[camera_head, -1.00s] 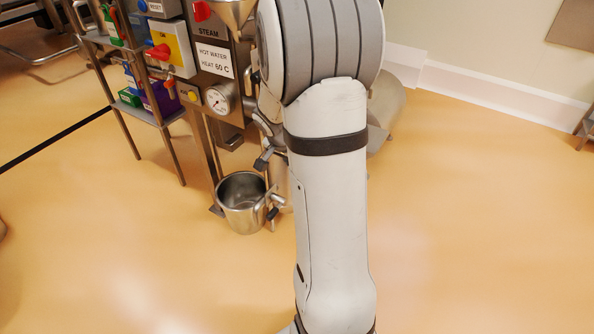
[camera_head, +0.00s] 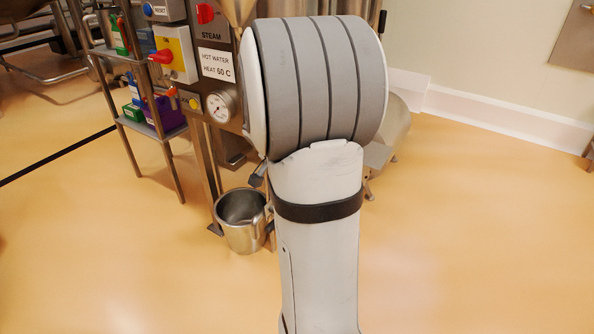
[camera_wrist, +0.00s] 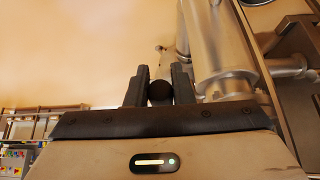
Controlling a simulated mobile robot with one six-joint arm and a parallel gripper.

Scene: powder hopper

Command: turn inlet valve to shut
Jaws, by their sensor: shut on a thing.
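In the wrist view, a dark round knob (camera_wrist: 160,92) sits between the two black fingers of my gripper (camera_wrist: 160,80), which is shut on it. A pale metal stem (camera_wrist: 164,62) shows just beyond the knob, beside a steel pipe; the knob looks like a valve handle's end, but I cannot tell which valve or its position.
A steel jug (camera_head: 240,222) stands low beside the machine, partly behind my arm. A pressure gauge (camera_head: 220,106) and a red-knobbed yellow box (camera_head: 173,53) are on the left. A shelf rack (camera_head: 150,127) stands further left. Floor at right is open.

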